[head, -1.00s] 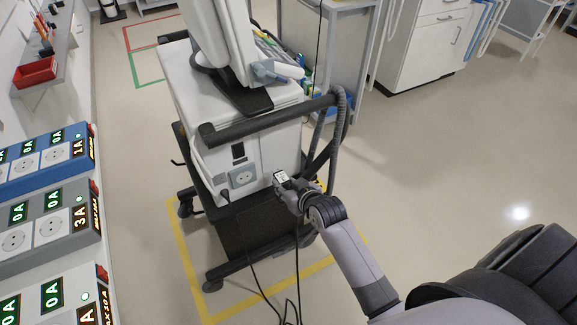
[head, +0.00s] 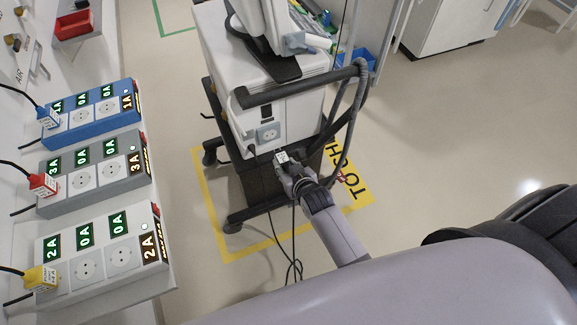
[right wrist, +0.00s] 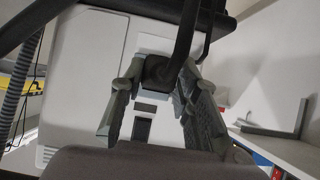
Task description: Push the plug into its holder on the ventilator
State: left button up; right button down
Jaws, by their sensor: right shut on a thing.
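The ventilator (head: 262,85) is a white unit on a dark wheeled cart. A grey-blue socket-like fitting (head: 268,134), which looks like the holder, sits low on its front. My right gripper (head: 287,166) is shut on the plug (head: 282,157), which shows a white label, just below and right of that fitting and apart from it. In the right wrist view the plug (right wrist: 160,72) is black between the two grey fingers of the gripper (right wrist: 160,90), with the white housing behind. The fingers hide part of the plug. My left gripper is out of view.
A dark push bar (head: 300,84) and a grey hose (head: 350,120) are close to the gripper. Dark cables (head: 294,245) hang to the floor. Blue, grey and white power strips (head: 95,178) with plugs line the left. Floor is free to the right.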

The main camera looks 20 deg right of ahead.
aim_at(281, 153)
jog(key=shift+w+a+b, duration=0.1)
jog(key=shift+w+b, duration=1.3)
jog(key=shift+w, duration=1.05)
jog(key=shift+w+r, duration=0.1)
jog(key=shift+r, duration=0.05)
jog(key=shift+w+p, duration=0.15)
jog(key=shift+p, duration=0.4)
jog(key=shift+w+b, duration=0.5)
jog(key=shift+w, duration=0.65)
jog(key=c, duration=1.1)
grip_release()
jog(key=shift+s, duration=0.1)
